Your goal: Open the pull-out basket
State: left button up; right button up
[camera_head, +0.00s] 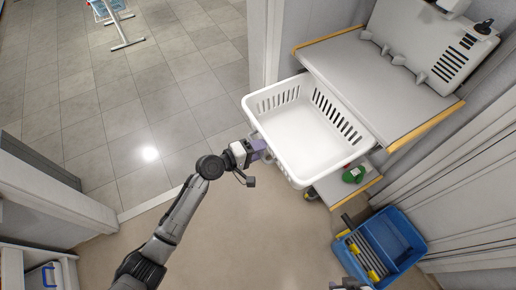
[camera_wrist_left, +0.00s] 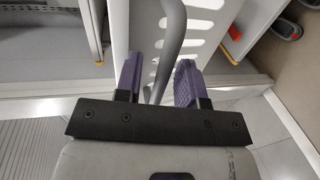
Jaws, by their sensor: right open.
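The white pull-out basket (camera_head: 300,130) with slotted walls juts out from below a grey shelf, right of centre in the head view. Its slotted wall also shows in the left wrist view (camera_wrist_left: 215,22). My left gripper (camera_head: 262,150) is at the basket's near left side. In the left wrist view, its purple fingers (camera_wrist_left: 158,80) stand apart on either side of the grey curved handle (camera_wrist_left: 172,35). A gap shows between the handle and the left finger. My right gripper (camera_head: 350,284) is only partly visible at the bottom edge, away from the basket; its fingers are unclear.
A grey shelf with yellow edges (camera_head: 375,75) is above and behind the basket. A green and red item (camera_head: 354,174) lies on a lower shelf. A blue bin (camera_head: 402,240) stands at lower right. Open tiled floor (camera_head: 120,100) lies to the left.

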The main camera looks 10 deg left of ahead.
pick_arm(q)
jog(key=p+v, duration=0.1)
jog(key=v, duration=1.3)
jog(key=shift+p, duration=0.4)
jog(key=shift+w, duration=0.1)
